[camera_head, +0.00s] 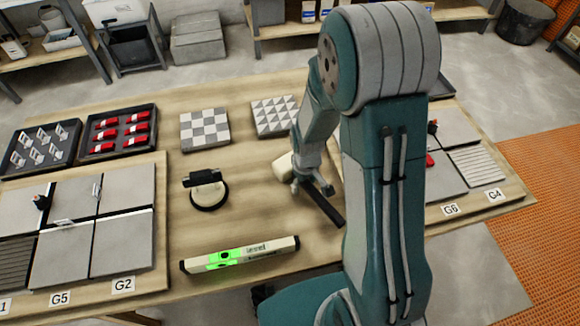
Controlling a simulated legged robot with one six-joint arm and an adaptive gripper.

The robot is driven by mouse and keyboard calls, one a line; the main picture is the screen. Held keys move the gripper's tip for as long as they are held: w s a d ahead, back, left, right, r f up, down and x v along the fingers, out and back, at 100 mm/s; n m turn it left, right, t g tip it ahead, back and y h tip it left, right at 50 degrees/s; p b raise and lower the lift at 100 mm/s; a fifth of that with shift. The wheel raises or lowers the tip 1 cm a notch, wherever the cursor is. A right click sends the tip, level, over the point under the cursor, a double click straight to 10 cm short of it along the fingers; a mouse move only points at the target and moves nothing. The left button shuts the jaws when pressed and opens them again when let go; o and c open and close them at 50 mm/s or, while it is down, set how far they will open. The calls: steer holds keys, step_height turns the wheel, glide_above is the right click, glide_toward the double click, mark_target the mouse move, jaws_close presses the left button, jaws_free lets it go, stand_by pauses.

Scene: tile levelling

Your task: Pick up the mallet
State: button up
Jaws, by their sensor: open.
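The mallet lies on the wooden table (228,225), with a pale cream head (282,168) and a dark handle (326,207) pointing toward the lower right. My gripper (304,186) is at the mallet, over the stretch between head and handle. It hides that part of the mallet. The fingers are small and partly hidden, and the jaws are open. I cannot tell whether they touch the handle.
A spirit level (240,255) with a green glow lies at the front. A round suction-cup tool (207,189) stands left of the mallet. Patterned tiles (205,128) lie behind. Tile boards (125,188) flank both sides, and trays (118,130) sit back left.

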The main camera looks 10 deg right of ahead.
steer(key=c, duration=0.9)
steer(key=shift+d, duration=0.15)
jaws_close()
steer(key=shift+r, duration=0.1)
